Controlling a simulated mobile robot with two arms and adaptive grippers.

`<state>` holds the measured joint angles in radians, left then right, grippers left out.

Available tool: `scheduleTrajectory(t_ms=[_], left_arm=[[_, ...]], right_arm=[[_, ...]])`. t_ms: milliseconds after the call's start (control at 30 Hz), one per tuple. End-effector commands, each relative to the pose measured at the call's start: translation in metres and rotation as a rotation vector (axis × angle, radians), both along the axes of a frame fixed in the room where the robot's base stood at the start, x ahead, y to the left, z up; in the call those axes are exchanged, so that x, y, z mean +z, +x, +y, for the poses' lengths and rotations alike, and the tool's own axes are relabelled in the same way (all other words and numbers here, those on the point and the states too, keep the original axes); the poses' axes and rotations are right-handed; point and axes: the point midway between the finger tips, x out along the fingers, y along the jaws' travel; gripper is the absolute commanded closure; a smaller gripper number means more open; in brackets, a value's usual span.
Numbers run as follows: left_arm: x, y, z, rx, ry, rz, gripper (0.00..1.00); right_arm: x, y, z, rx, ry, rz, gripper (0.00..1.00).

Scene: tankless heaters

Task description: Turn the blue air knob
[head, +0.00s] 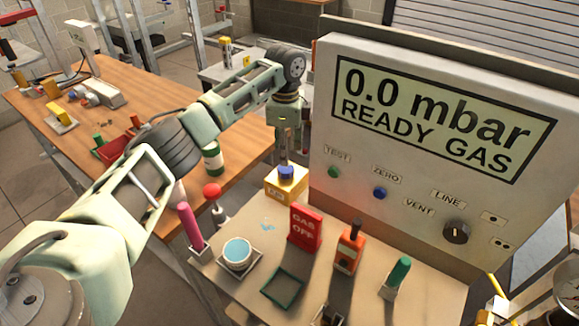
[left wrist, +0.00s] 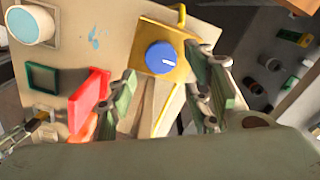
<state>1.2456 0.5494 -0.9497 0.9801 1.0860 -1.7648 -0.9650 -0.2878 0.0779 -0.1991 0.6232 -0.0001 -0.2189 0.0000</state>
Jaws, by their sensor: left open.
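The blue air knob (head: 286,173) is a round cap with a pale pointer mark, set on a yellow block (head: 272,190) at the bench's back left. In the left wrist view the knob (left wrist: 161,57) faces me, on its yellow plate (left wrist: 150,35). My left gripper (head: 286,152) reaches over from the left and points down above the knob. In the left wrist view its open fingers (left wrist: 165,75) stand apart to either side of the knob. Whether they touch it I cannot tell. My right gripper is not clearly in view.
A grey panel (head: 420,150) reading "0.0 mbar READY GAS" stands right of the knob. A red "GAS OFF" sign (head: 304,229), an orange tool (head: 348,248), a green peg (head: 398,272) and a blue-topped cup (head: 237,252) stand in front. A red-ball lever (head: 212,191) is left.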

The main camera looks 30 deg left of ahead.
Motion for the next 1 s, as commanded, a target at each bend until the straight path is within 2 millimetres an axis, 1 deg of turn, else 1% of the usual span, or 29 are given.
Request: scheduleTrajectory(t_ms=[267,333,433,633,800,1000], left_arm=[[-0.043,-0.002,0.001,0.000,0.002,0.005,0.54],[-0.052,-0.001,0.000,0.000,0.001,0.003,0.54],[-0.063,-0.001,0.000,0.000,0.002,0.003,0.54],[-0.070,-0.001,0.000,-0.001,0.001,0.000,0.54],[-0.070,-0.001,0.000,-0.001,0.001,0.000,0.55],[-0.069,-0.001,0.000,-0.001,0.001,0.000,0.72]], right_arm=[[0.011,-0.023,0.000,0.001,-0.001,0.032,0.60],[0.013,-0.025,0.000,0.001,-0.001,0.034,0.60],[0.014,-0.023,0.000,0.001,-0.001,0.033,0.60],[0.015,-0.011,0.001,0.001,0.000,0.014,0.60],[0.015,-0.008,0.000,0.002,0.000,0.009,0.60],[0.015,-0.008,-0.002,0.003,-0.003,0.011,0.60]])
